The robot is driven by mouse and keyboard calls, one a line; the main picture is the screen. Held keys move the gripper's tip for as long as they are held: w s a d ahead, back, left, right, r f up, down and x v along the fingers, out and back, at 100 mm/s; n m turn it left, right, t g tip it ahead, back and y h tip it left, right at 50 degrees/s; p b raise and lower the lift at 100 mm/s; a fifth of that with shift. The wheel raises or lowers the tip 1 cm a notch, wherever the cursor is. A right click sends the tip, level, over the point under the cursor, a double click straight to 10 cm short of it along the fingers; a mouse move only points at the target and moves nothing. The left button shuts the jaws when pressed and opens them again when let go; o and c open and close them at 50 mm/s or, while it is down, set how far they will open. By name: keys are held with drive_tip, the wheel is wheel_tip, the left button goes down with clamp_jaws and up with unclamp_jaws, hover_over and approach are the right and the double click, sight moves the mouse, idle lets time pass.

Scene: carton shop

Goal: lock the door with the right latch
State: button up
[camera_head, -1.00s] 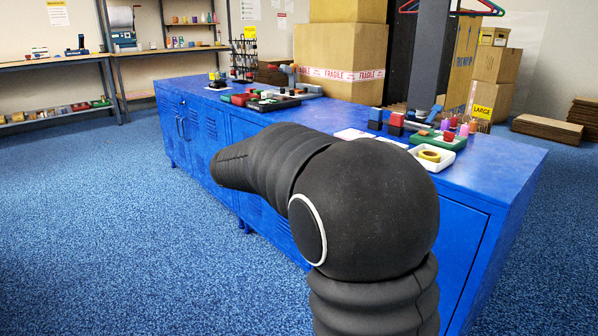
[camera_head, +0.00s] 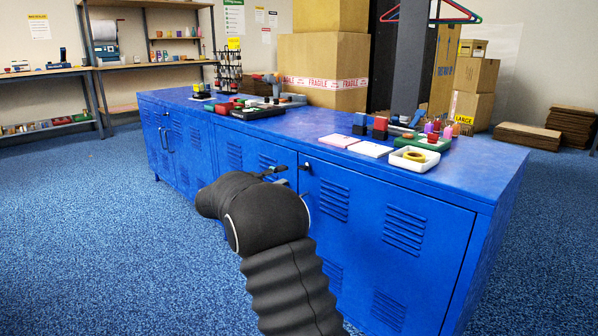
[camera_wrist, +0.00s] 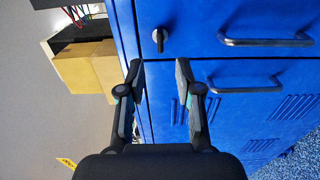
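The right latch (camera_wrist: 160,39) is a small dark knob on the blue right door (camera_head: 385,235); the wrist view is turned sideways. It lies near the seam between two doors, beside the right door's dark bar handle (camera_wrist: 265,42). In the head view the latch (camera_head: 306,167) shows just right of my gripper (camera_head: 274,173). In the wrist view my gripper (camera_wrist: 160,75) is open and empty, its fingertips apart near the seam. The latch appears beyond the gap between them, not gripped. Whether the latch touches anything inside is hidden.
The neighbouring door has its own bar handle (camera_wrist: 246,87). The cabinet top (camera_head: 290,125) holds a white tray (camera_head: 415,158), cards and several small items. Cartons (camera_head: 325,70) stand behind. The blue carpet (camera_head: 80,220) at left is clear.

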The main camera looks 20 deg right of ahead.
sight(301, 169)
drive_tip(key=x, duration=0.8)
drive_tip(key=shift+d, duration=0.1)
clamp_jaws()
